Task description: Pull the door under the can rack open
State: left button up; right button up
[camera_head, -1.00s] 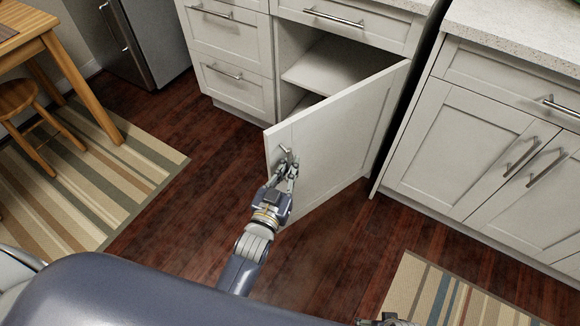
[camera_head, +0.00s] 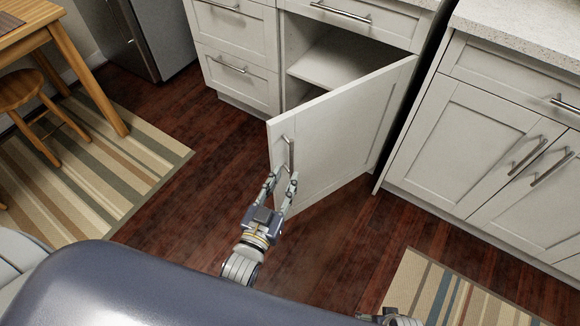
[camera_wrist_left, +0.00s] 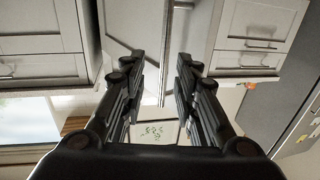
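The white cabinet door (camera_head: 335,138) stands wide open, swung out from its hinges on the right. Its metal bar handle (camera_head: 289,154) is upright near the door's free edge. My left gripper (camera_head: 281,181) is open just below and in front of the handle, with its fingers spread apart and nothing between them. In the left wrist view the handle (camera_wrist_left: 167,60) runs between and beyond the two open fingertips (camera_wrist_left: 160,65). My right gripper (camera_head: 392,318) shows only as a small part at the bottom edge, so its state is unclear. No can rack is visible.
The open cabinet shows an inner shelf (camera_head: 330,62). Drawers (camera_head: 232,72) stand to its left and another closed cabinet (camera_head: 465,140) to its right. A wooden table (camera_head: 40,40), stool (camera_head: 22,92) and striped rug (camera_head: 110,165) are at the left. Dark wooden floor lies between.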

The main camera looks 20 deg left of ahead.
pick_arm(q)
jog(key=shift+s+a, duration=0.2)
jog(key=shift+s, duration=1.15)
jog(key=shift+s+a, duration=0.15)
jog(key=shift+s, duration=1.2)
jog(key=c, duration=0.7)
jog(key=shift+w+a+n+h, duration=0.3)
jog(key=shift+a+n+h, duration=0.1)
jog(key=shift+n+h, duration=0.35)
jog(key=w+a+n+g+h, duration=0.1)
jog(key=w+a+n+h, duration=0.4)
jog(key=a+n, duration=0.9)
jog(key=w+d+y, duration=0.1)
jog(key=w+d, duration=0.4)
jog(key=w, duration=0.2)
jog(key=shift+w+d+r+m+b, duration=0.25)
jog(key=shift+d+r+m+b, duration=0.05)
jog(key=shift+d+r+m, duration=0.1)
pick_arm(e)
jog(key=shift+w+r, duration=0.3)
jog(key=shift+r, duration=0.2)
jog(key=shift+w+r, duration=0.25)
jog(key=shift+r, duration=0.2)
